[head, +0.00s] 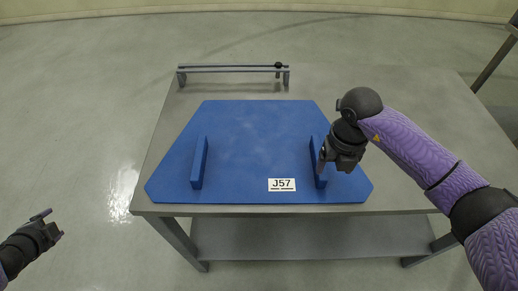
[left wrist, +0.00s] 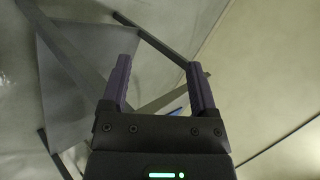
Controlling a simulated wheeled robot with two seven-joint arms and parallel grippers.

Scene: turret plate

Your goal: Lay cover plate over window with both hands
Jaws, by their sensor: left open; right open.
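The blue cover plate (head: 255,130) lies flat on the grey table, with cut corners at its far side, two upright blue handles and a white J57 label (head: 282,185). The left handle (head: 199,162) stands free. My right gripper (head: 328,160) is open at the right handle (head: 314,158) and partly hides it; I cannot tell whether its fingers straddle the handle. My left gripper (head: 50,222) is open and empty, off the table at lower left, well apart from the plate. Its open fingers also show in the left wrist view (left wrist: 160,85). No window opening is visible.
A low grey rail (head: 230,69) with a small black knob (head: 278,65) stands at the table's back edge. The grey table (head: 410,95) has bare top to the right, with a lower shelf (head: 300,235) beneath. Open floor lies to the left.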

